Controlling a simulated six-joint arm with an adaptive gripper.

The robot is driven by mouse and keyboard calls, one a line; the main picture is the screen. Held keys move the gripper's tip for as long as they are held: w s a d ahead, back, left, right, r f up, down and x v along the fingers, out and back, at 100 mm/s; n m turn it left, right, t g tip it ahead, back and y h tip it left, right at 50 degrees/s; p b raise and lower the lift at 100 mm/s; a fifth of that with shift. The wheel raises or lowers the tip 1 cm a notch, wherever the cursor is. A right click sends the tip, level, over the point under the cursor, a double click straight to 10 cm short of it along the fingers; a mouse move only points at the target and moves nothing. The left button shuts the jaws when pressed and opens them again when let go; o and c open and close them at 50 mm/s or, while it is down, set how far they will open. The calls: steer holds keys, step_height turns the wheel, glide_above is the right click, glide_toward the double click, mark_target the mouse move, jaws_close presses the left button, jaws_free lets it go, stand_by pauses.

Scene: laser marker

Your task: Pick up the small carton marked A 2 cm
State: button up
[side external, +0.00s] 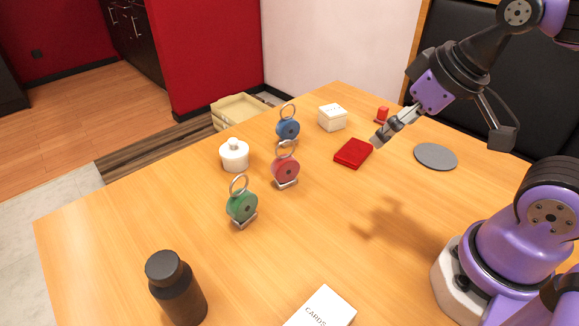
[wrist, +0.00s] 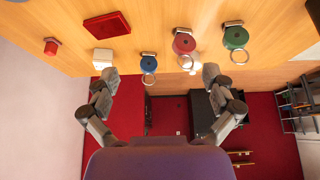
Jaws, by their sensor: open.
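No carton with a readable letter A shows in either view. A small white box (side external: 332,118) stands on the far part of the table; any mark on it is too small to read. It also shows in the wrist view (wrist: 103,57), near the left finger in the picture. My gripper (side external: 381,138) is open and empty, to the right of the white box and by the red flat block (side external: 353,153) in the side view. In the wrist view my gripper (wrist: 160,75) has its two fingers wide apart.
Blue (side external: 288,128), red (side external: 285,168) and green (side external: 242,206) ringed discs stand mid-table. A white jar (side external: 234,155), dark bottle (side external: 178,290), card box (side external: 322,308), grey disc (side external: 436,156) and small red piece (side external: 382,114) are around.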

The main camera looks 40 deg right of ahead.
steer(key=m+g+h, duration=0.1)
steer(key=m, duration=0.2)
glide_above(339, 116)
steer(key=s+a, duration=0.1)
steer(key=s, duration=0.2)
step_height(339, 116, down, 7)
steer(key=x, duration=1)
steer(key=shift+s+d+f, duration=0.15)
steer(key=shift+f, duration=0.2)
steer(key=c, duration=1.2)
